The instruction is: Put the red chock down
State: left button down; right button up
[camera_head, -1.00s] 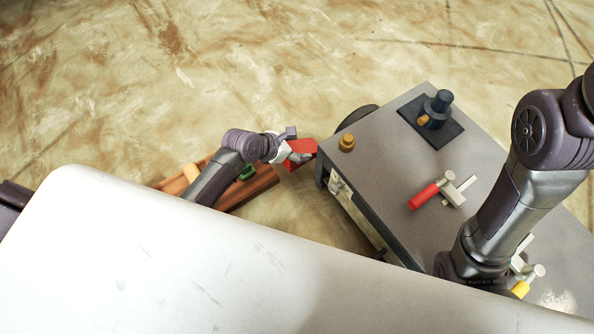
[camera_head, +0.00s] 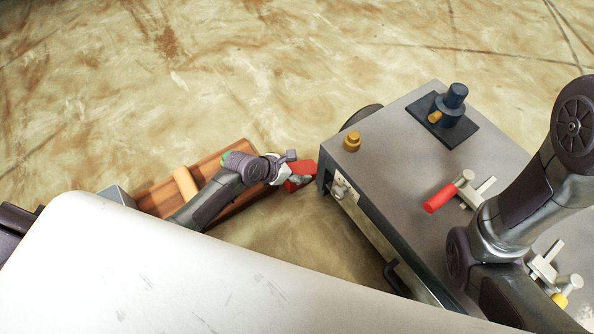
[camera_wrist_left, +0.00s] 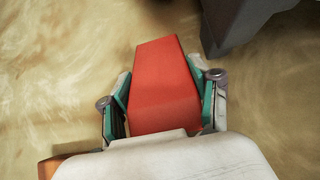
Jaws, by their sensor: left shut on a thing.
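The red chock (camera_head: 300,174) is a wedge-like red block held out at the end of my left arm, close to the left corner of the grey cart. My left gripper (camera_head: 286,173) is shut on it. In the left wrist view the chock (camera_wrist_left: 165,85) lies between the two green-padded fingers of the gripper (camera_wrist_left: 164,95), with floor showing around it. Whether it touches the floor I cannot tell. My right arm shows at the right in the head view, but its gripper is out of view.
A grey-topped cart (camera_head: 395,150) carries a dark post on a plate (camera_head: 447,115), a yellow knob (camera_head: 352,141) and a red-handled clamp (camera_head: 447,194). A wooden tray (camera_head: 157,198) lies under my left arm. Open floor spreads behind the cart and tray.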

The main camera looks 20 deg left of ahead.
pick_arm(q)
jog(key=shift+c, duration=1.2)
grip_release()
jog(key=shift+f, duration=0.1)
